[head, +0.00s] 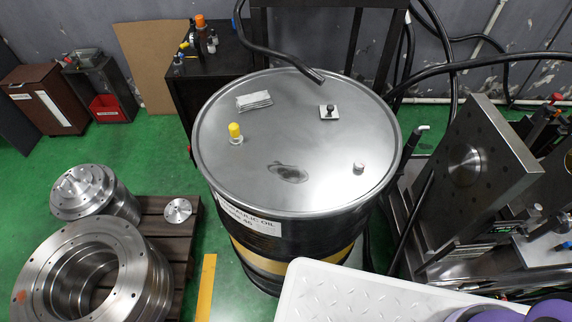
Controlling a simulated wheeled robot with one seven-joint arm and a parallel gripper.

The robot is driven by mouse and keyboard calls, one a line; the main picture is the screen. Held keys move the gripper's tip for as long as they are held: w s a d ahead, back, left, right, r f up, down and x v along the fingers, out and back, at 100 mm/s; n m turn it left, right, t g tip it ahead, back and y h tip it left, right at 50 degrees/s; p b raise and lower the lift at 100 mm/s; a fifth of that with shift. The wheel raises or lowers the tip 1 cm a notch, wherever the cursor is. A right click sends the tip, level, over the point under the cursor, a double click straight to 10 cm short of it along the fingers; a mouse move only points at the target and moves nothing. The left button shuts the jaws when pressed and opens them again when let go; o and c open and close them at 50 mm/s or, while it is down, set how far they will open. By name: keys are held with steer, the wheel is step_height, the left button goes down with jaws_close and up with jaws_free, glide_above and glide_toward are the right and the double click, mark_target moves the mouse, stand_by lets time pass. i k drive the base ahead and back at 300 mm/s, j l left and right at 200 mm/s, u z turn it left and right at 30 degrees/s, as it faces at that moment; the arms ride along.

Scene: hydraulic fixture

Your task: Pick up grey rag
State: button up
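A folded light grey rag (254,101) lies flat on the top of a large steel oil drum (225,150), towards the back left of the lid. Nothing covers it. My gripper is not in view.
On the drum lid are a yellow-capped fitting (235,131), a small square plate with a dark knob (329,112), a small metal cap (359,168) and a dark patch (288,173). A black hose (284,60) reaches over the back rim. A metal fixture (480,160) stands right; machined parts (95,195) sit left.

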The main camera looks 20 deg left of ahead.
mark_target(261, 99)
steer(key=j+u, duration=0.15)
steer(key=j, duration=0.25)
steer(key=i+j+u, duration=0.1)
steer(key=j, duration=0.25)
steer(key=i+j+u, duration=0.15)
steer(key=j, duration=0.2)
steer(key=j+u, duration=0.15)
steer(key=j, duration=0.25)
steer(key=i, duration=0.05)
